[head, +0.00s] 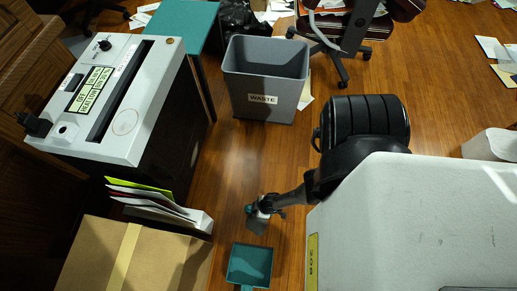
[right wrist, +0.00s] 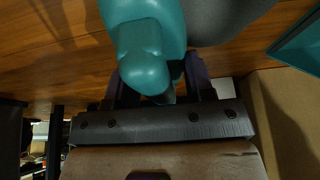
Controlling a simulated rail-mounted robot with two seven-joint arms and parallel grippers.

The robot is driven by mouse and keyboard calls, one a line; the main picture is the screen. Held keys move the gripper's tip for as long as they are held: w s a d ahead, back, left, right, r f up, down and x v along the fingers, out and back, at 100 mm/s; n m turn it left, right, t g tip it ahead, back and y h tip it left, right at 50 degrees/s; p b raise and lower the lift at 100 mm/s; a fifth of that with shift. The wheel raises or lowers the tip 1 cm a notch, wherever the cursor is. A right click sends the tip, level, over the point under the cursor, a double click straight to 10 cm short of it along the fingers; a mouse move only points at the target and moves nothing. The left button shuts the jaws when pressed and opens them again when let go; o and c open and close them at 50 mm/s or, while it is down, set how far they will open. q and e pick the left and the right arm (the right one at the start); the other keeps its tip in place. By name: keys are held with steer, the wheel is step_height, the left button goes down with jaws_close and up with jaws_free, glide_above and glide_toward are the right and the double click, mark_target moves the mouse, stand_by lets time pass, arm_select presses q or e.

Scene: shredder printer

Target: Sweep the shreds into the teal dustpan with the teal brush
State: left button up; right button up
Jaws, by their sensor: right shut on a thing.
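The teal dustpan (head: 250,263) lies on the wooden floor at the bottom centre of the head view, and its edge shows at the right of the right wrist view (right wrist: 302,42). My right gripper (head: 266,206) is just above it in the head view, low over the floor. It is shut on the teal brush (head: 249,209), whose teal handle fills the top of the right wrist view (right wrist: 146,50). A grey part below the handle (head: 256,226) looks like the bristles. I cannot make out any shreds. My left gripper is not in view.
A grey waste bin (head: 265,94) stands beyond. The shredder (head: 115,98), a paper file holder (head: 160,208) and a cardboard box (head: 115,256) line the left side. Bare floor lies between bin and dustpan. Loose papers (head: 494,48) lie far right.

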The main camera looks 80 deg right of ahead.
steer(key=shift+w+a, duration=0.1)
steer(key=shift+a, duration=2.2)
steer(key=shift+w+a+b, duration=0.1)
steer(key=shift+a+b, duration=0.2)
steer(key=shift+a, duration=1.35)
steer(key=shift+w+a+b, duration=0.1)
steer(key=shift+a+b, duration=0.45)
steer(key=shift+a, duration=1.65)
steer(key=shift+r+p, duration=0.75)
steer(key=shift+p, duration=0.05)
steer(key=shift+r+p, duration=1.45)
steer(key=shift+r, duration=0.05)
steer(key=shift+d+r, duration=0.1)
